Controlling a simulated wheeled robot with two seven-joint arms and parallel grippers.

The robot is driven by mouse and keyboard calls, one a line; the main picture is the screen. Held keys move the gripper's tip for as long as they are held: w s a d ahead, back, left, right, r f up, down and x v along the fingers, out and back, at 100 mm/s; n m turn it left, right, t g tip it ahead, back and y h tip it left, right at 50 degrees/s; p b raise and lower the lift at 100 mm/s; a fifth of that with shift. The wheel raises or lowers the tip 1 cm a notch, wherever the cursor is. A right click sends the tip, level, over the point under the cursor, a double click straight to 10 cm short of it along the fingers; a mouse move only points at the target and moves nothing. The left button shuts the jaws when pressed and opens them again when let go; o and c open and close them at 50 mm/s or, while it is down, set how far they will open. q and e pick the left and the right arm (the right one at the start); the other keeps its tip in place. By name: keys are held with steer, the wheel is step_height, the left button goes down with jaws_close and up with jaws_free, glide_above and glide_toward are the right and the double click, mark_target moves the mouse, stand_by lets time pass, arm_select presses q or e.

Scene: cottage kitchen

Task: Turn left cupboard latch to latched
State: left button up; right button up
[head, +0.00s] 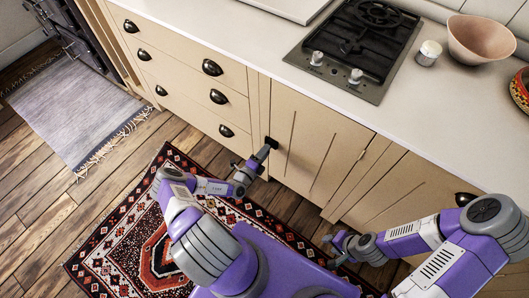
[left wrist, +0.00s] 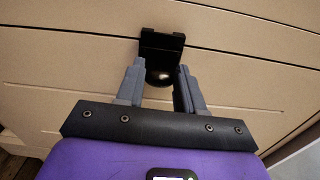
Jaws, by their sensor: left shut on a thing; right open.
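The left cupboard latch (head: 271,142) is a small black fitting on the upper left edge of the cream cupboard door. In the left wrist view its black plate (left wrist: 162,45) shows beyond the fingertips, with a dark rounded part below it. My left gripper (head: 264,152) is at the latch, and in the left wrist view its grey fingers (left wrist: 159,72) stand on both sides of the dark part, shut on it. Whether the latch is turned is hard to tell. My right gripper (head: 334,246) is open and empty, low over the floor in front of the right cupboard.
The left cupboard door (head: 312,140) looks closed. Drawers with black cup handles (head: 211,68) are to its left. A hob (head: 360,45), a small pot (head: 429,53) and a pink bowl (head: 480,38) are on the worktop above. A patterned rug (head: 110,250) lies on the floor.

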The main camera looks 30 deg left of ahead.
arm_select(q)
steer(key=o, duration=1)
steer(key=shift+o, duration=0.2)
steer(key=s+p, duration=0.2)
steer(key=s, duration=0.5)
steer(key=shift+s+a, duration=0.25)
steer(key=shift+s, duration=0.05)
